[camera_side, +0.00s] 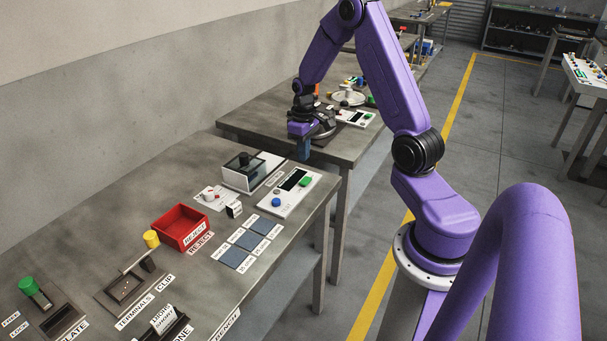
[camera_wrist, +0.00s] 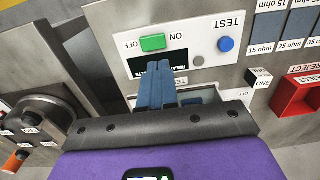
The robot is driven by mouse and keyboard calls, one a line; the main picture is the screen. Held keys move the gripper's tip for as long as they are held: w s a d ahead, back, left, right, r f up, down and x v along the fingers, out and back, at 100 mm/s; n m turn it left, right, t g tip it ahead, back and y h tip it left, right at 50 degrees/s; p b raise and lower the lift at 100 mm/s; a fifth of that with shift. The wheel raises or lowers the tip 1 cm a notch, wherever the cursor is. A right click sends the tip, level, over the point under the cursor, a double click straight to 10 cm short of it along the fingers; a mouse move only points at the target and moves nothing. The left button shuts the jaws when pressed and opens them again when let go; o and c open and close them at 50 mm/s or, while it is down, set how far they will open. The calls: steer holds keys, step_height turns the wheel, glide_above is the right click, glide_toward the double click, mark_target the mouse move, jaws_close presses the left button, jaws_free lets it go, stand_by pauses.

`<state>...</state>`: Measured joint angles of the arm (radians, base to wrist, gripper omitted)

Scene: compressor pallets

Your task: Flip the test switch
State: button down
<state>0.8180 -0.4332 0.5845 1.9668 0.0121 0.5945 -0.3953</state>
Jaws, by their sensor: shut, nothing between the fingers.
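The white test panel (camera_side: 287,205) lies near the right end of the near bench, with a dark display, a green rocker or button (camera_side: 305,181) and a blue button (camera_side: 276,202). In the wrist view the panel (camera_wrist: 195,20) appears upside down. ON and OFF are printed beside its green control (camera_wrist: 152,43), and TEST beside its blue button (camera_wrist: 226,44). My gripper (camera_side: 304,150) is shut and empty, beyond the panel by the bench's far end. Its blue fingers (camera_wrist: 157,72) overlap the display's edge in the wrist view.
A glass-topped box (camera_side: 251,172) stands beside the panel. A white plate with a red-marked knob (camera_side: 210,196), blue-grey pads (camera_side: 248,240) and a red reject tray (camera_side: 180,240) lie nearer. A second bench (camera_side: 255,125) with equipment stands beyond.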

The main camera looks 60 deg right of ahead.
mark_target(306, 180)
step_height(306, 180, down, 8)
steer(key=shift+f, duration=0.1)
stand_by(0.4)
steer(key=shift+f, duration=0.1)
steer(key=shift+a+f, duration=0.15)
steer(key=shift+f, duration=0.05)
stand_by(0.3)
steer(key=shift+s+d+r, duration=0.1)
steer(key=shift+d+r, duration=0.05)
steer(key=shift+d, duration=0.8)
steer(key=shift+a+r, duration=0.1)
steer(key=shift+r, duration=0.05)
